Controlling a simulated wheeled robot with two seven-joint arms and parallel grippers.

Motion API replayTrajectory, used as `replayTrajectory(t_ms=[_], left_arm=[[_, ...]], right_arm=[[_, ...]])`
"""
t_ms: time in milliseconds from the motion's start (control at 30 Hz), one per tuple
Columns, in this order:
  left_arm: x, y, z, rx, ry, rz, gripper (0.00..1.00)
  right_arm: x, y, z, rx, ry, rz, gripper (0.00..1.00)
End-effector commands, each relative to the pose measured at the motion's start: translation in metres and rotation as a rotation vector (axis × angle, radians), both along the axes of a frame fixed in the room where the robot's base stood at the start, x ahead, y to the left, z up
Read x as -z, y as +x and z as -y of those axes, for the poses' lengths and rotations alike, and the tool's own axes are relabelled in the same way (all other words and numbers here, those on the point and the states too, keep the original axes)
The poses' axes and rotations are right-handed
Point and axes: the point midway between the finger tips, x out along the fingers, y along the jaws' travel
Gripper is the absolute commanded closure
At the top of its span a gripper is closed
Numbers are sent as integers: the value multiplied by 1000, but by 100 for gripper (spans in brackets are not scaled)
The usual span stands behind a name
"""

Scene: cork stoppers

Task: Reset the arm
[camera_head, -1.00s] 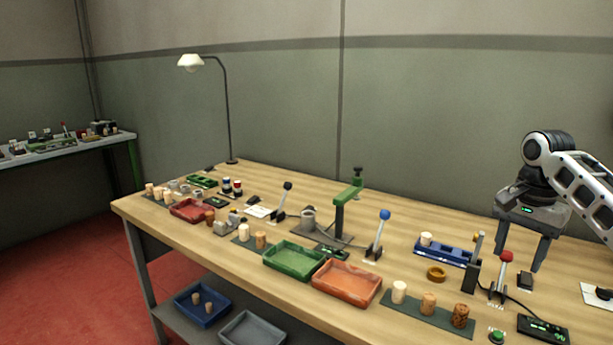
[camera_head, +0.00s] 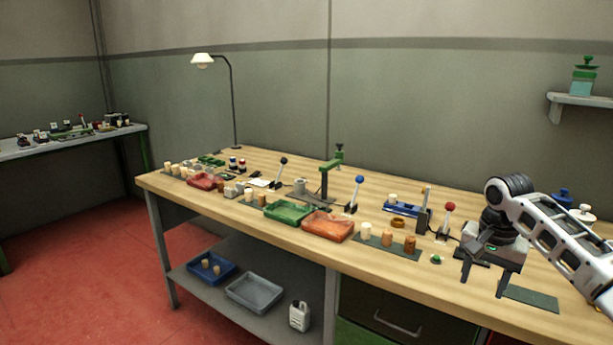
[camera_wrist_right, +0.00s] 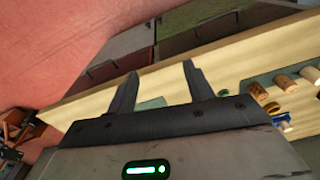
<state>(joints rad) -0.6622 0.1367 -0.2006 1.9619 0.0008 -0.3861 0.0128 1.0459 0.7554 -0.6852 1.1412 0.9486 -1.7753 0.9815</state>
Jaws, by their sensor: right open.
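My right gripper (camera_head: 484,283) hangs over the right part of the wooden workbench (camera_head: 420,268) in the head view, fingers pointing down. Its two fingers stand apart and nothing is between them. In the right wrist view the same open gripper (camera_wrist_right: 160,85) shows its spread fingers, with the bench edge and red floor beyond. My right arm comes in from the right edge of the head view. My left arm and gripper are not in view.
Cork stoppers (camera_head: 387,239) stand on a dark mat left of the gripper. A red-knobbed lever (camera_head: 446,220), a green tray (camera_head: 288,212) and an orange tray (camera_head: 328,227) are on the bench. A dark green mat (camera_head: 531,298) lies right of the gripper.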

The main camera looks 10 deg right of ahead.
Motion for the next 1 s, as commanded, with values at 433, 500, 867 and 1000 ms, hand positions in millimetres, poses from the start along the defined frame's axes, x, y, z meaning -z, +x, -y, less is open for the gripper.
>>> replayTrajectory(t_ms=[433, 500, 867, 1000], left_arm=[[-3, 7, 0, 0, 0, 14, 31], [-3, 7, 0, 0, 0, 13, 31], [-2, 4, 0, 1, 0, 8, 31], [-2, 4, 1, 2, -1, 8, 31]], right_arm=[[191, -40, -142, -570, 15, 240, 48], [218, -62, -173, -670, 27, 322, 48], [254, -200, -255, -937, -81, 730, 48], [242, -234, -253, -977, -185, 804, 48]])
